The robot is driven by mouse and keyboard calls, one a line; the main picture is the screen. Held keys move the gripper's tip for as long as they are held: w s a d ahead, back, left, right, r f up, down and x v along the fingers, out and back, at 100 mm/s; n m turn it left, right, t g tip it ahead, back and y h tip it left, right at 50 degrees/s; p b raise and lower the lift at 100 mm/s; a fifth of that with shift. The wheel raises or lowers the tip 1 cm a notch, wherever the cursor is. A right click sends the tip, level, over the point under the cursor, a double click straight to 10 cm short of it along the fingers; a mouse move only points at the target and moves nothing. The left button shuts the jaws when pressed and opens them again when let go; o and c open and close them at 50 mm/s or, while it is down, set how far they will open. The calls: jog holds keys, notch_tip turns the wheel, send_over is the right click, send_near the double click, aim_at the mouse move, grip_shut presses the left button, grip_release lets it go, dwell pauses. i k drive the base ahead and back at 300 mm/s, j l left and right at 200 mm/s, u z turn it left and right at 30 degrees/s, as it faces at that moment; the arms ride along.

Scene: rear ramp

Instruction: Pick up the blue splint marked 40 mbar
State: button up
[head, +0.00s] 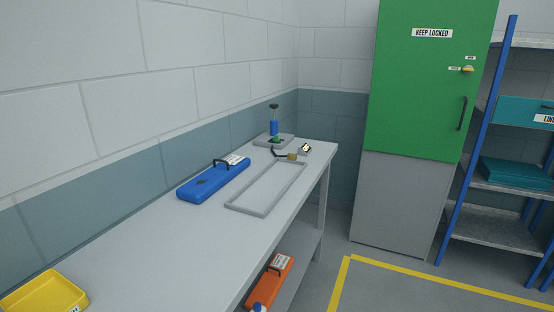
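A long blue splint (208,184) lies on the grey bench near the wall. A black handle (226,162) stands up from it and a white label (237,160) with small print sits at its far end. The print is too small to read, so I cannot tell whether it says 40 mbar. The splint lies to the left of a grey rectangular frame (238,208) on the bench top, apart from it. My gripper is not in view.
The bench (170,250) has bare space in front. A yellow tray (45,295) is at lower left. A pump-like blue device (274,128) stands at the far end. An orange case (266,284) lies on the lower shelf. A green cabinet (420,90) and shelving stand right.

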aim_at(199, 189)
jog(key=i+l, duration=0.15)
jog(key=i, duration=0.3)
jog(key=i+l, duration=0.1)
jog(key=i, duration=0.35)
jog(key=i+l, duration=0.15)
jog(key=i, duration=0.3)
jog(key=z, duration=0.05)
